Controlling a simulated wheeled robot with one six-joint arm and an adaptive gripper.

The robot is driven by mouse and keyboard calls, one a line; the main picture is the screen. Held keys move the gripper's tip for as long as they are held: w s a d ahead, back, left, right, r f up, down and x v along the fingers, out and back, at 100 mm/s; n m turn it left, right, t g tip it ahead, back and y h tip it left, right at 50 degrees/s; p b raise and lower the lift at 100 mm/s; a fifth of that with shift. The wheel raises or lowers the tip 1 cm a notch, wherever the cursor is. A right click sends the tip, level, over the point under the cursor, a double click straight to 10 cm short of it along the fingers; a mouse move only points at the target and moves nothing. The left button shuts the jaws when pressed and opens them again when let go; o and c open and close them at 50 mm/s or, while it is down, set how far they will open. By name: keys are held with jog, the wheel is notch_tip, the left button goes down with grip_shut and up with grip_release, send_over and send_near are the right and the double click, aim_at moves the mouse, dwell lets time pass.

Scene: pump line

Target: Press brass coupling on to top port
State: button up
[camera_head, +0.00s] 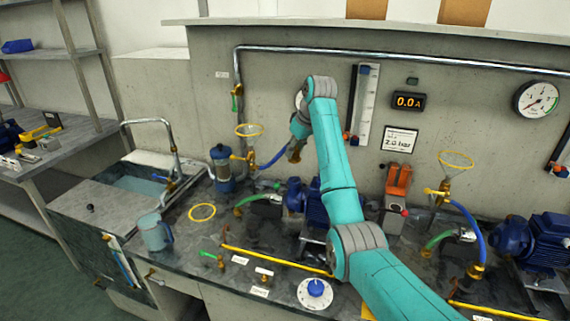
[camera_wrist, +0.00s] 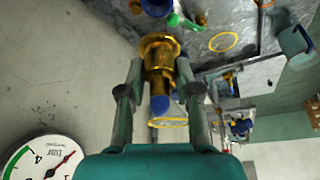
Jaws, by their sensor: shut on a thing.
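My gripper (camera_wrist: 160,72) is shut on the brass coupling (camera_wrist: 159,50), one finger on each side, in the wrist view. The blue hose (camera_wrist: 161,105) runs from the coupling's near end. In the head view the hose (camera_head: 273,160) hangs between the brass valve at left and my gripper (camera_head: 296,148), above the left blue pump (camera_head: 294,194). A silver and blue fitting (camera_wrist: 155,7) lies just beyond the coupling's flange in the wrist view. It may be the top port. I cannot tell whether the coupling touches it. My arm hides part of the pump in the head view.
A yellow ring (camera_head: 202,212) and a mug (camera_head: 155,232) are on the bench at left. A dark blue canister (camera_head: 222,172) stands behind them. An orange-red device (camera_head: 397,184) and a second blue pump (camera_head: 550,240) are at right. A dial gauge (camera_wrist: 42,160) is close in the wrist view.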

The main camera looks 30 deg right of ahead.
aim_at(298, 160)
jog(key=shift+d+f, duration=0.1)
jog(key=shift+f, duration=3.1)
jog(key=shift+f, duration=0.45)
jog(key=o, duration=1.2)
jog(key=shift+v, duration=3)
